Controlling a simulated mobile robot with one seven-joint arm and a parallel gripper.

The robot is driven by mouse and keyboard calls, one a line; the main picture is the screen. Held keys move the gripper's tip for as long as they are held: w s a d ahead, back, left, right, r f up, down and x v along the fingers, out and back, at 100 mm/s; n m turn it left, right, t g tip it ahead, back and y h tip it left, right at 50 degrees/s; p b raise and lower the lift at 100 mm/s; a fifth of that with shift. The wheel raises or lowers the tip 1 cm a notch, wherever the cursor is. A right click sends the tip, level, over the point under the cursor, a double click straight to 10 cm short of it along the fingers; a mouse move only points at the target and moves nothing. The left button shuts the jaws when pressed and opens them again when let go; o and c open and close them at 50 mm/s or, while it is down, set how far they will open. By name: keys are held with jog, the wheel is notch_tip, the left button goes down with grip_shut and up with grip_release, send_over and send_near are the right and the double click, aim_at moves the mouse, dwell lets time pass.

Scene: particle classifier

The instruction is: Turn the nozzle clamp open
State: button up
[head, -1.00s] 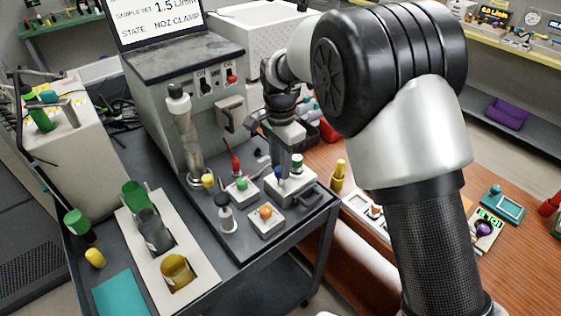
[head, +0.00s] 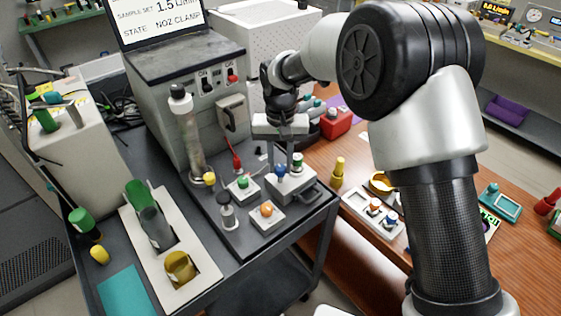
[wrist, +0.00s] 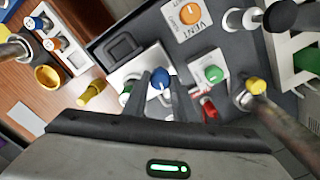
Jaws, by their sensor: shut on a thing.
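A grey block (head: 294,190) near the cart's right front corner carries a blue knob (head: 281,170) and a green-topped white piece (head: 297,159). I read no label that tells which part is the nozzle clamp. My gripper (head: 281,160) points down over the block and its fingers are shut on the blue knob. In the wrist view the blue knob (wrist: 158,78) shows between the fingertips of my gripper (wrist: 159,86), and the green piece (wrist: 126,96) is close beside one finger, partly hidden. The screen (head: 160,16) reads "STATE NOZ CLAMP".
A green knob (head: 242,183), an orange knob (head: 266,208), a red-handled part (head: 237,162) and a dark-capped bottle (head: 228,212) stand close to the left. A black loop handle (wrist: 122,45) is on the block's front side. A yellow piece (head: 338,170) stands on the wooden table.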

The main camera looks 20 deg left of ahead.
aim_at(280, 166)
jog(key=shift+r+n, duration=0.1)
jog(key=shift+n, duration=1.4)
jog(key=o, duration=1)
jog(key=shift+o, duration=0.2)
notch_tip(280, 166, up, 17)
jog(key=p, duration=0.1)
jog(key=shift+r, duration=0.2)
